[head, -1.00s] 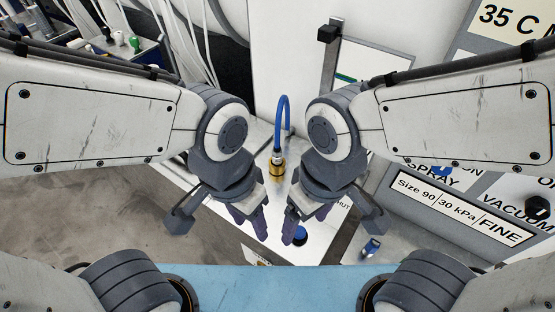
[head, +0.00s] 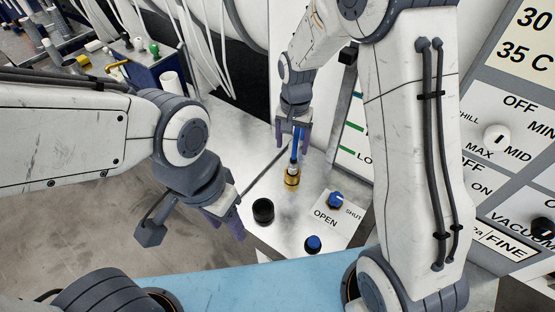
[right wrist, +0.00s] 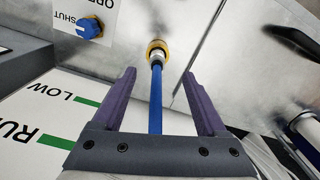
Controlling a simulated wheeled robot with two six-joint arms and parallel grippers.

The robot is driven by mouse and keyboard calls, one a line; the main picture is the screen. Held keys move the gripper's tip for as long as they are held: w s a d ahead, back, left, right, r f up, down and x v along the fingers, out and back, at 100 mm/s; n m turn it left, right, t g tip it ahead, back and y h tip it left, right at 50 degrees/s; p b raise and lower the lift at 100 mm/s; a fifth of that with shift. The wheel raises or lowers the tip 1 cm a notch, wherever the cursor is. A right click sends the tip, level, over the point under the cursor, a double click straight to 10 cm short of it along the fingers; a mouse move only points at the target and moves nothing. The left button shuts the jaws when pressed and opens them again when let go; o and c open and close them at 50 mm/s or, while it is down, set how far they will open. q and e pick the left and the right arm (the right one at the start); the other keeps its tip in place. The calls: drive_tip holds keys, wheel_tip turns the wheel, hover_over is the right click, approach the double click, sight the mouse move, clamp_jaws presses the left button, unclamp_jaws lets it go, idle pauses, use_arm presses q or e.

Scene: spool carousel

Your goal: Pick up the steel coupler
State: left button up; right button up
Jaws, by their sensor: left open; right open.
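The steel coupler (head: 293,170) is a small silver fitting at the end of the blue hose (head: 295,148). It sits in a brass socket (head: 292,181) on the metal bench. In the right wrist view the coupler (right wrist: 156,57) shows just beyond the fingertips, against the brass ring (right wrist: 158,47). My right gripper (head: 293,143) is open above the coupler, its purple fingers on either side of the hose; the gripper (right wrist: 158,76) does not touch the coupler. My left gripper (head: 228,228) is open and empty, lower left near the bench's edge.
A black round cup (head: 263,211), a blue valve knob (head: 335,200) on an OPEN/SHUT plate and another blue knob (head: 313,243) stand near the socket. A labelled control panel (head: 510,150) rises at right.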

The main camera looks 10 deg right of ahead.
sight(293, 164)
drive_tip(key=shift+m, duration=0.3)
drive_tip(key=f, duration=0.3)
drive_tip(key=w+f+p, duration=0.1)
drive_tip(key=f, duration=0.2)
drive_tip(key=shift+w, duration=0.15)
drive_tip(key=shift+d+f+p, duration=0.25)
drive_tip(key=shift+f+p, duration=0.3)
drive_tip(key=f, duration=0.1)
drive_tip(key=f+p, duration=0.1)
drive_tip(key=f, duration=0.1)
drive_tip(key=shift+d+f, duration=0.15)
drive_tip(key=shift+d, duration=0.15)
drive_tip(key=shift+f, duration=0.5)
clamp_jaws()
